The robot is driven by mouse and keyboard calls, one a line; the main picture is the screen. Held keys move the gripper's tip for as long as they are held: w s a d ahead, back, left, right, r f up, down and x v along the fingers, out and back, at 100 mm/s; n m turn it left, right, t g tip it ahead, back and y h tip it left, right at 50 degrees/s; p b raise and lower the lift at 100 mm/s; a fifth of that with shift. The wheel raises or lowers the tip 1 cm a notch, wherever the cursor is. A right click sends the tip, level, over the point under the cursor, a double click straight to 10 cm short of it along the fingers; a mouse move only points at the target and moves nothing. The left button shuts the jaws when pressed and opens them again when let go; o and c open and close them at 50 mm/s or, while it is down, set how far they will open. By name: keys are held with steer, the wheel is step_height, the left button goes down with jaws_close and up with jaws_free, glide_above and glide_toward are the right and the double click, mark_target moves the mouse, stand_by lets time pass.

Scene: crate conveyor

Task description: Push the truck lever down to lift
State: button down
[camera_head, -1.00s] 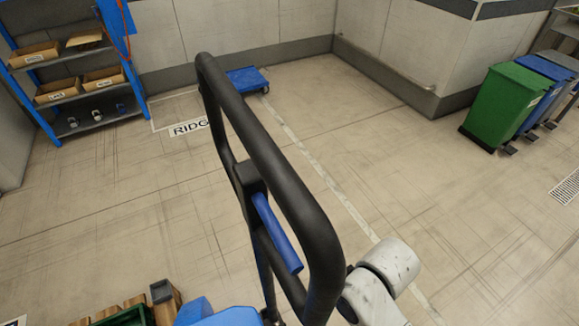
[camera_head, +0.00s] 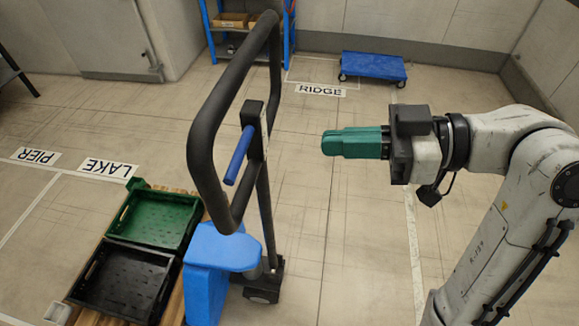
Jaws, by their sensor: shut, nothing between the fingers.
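The truck's black handle loop (camera_head: 205,130) stands upright left of centre. Its blue lever (camera_head: 239,155) is mounted on the handle's post and slants down toward the lower left. The truck's blue body (camera_head: 208,270) sits below the handle. My gripper (camera_head: 324,143) has green fingers, shut and empty. It points left and, in the picture, is to the right of the lever, with a clear gap between them.
A green crate (camera_head: 183,207) and a black crate (camera_head: 118,252) lie on a wooden pallet (camera_head: 172,314) at lower left. A blue platform cart (camera_head: 373,66) and a blue shelf rack (camera_head: 289,40) stand at the back. Floor right of the truck is clear.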

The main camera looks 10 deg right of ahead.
steer(key=p, duration=0.2)
glide_toward(240, 153)
steer(key=a, duration=0.6)
steer(key=shift+w+a+f, duration=0.25)
steer(key=shift+w+f, duration=0.05)
steer(key=shift+w, duration=0.1)
